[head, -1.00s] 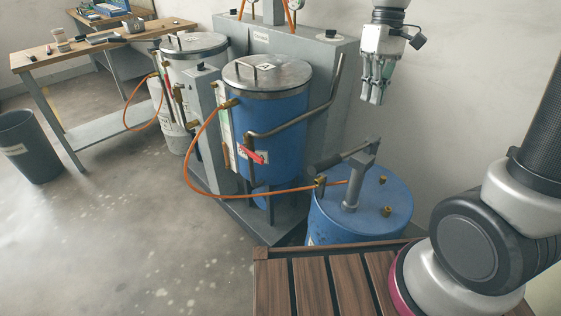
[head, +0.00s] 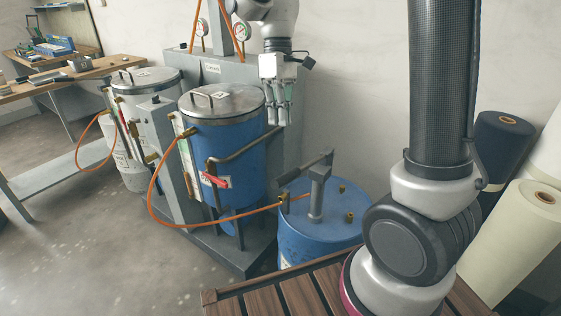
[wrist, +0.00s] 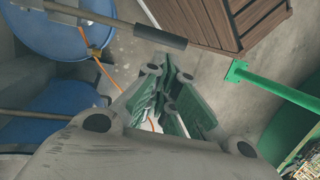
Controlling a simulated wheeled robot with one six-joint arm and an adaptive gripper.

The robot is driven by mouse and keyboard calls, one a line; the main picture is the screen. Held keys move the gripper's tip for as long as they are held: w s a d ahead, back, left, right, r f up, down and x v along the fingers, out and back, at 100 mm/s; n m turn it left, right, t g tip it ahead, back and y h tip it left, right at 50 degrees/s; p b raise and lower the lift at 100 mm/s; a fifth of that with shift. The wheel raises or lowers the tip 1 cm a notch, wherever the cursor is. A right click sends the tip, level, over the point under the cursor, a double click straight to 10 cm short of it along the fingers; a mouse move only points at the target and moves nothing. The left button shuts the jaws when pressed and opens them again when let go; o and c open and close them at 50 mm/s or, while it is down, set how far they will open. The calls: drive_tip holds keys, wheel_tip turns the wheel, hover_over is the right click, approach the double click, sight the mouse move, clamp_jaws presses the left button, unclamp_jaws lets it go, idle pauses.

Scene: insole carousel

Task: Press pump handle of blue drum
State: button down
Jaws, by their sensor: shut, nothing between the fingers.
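The blue drum (head: 345,228) stands on the floor by the wooden slatted platform. Its grey pump post (head: 317,200) rises from the lid, and the pump handle (head: 285,176) slants across the post top, with a dark grip at its lower left end. In the wrist view the handle's grip (wrist: 158,36) lies beyond the fingertips, towards the top of the picture, with the drum (wrist: 65,30) at upper left. The gripper (wrist: 170,108) is apart from the handle.
A blue tank (head: 228,150) with a metal lid stands left of the drum, with a bent grey pipe. An orange hose (head: 165,220) runs from the tank to the drum. The wooden platform (head: 260,303) is in front; rolls (head: 520,230) stand at right.

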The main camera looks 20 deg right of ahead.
drive_tip(key=d+x, duration=0.1)
drive_tip(key=x, duration=1)
drive_tip(key=shift+a+f, duration=0.25)
drive_tip(key=shift+a, duration=0.25)
drive_tip(key=shift+s+f, duration=0.1)
drive_tip(key=shift+f, duration=0.05)
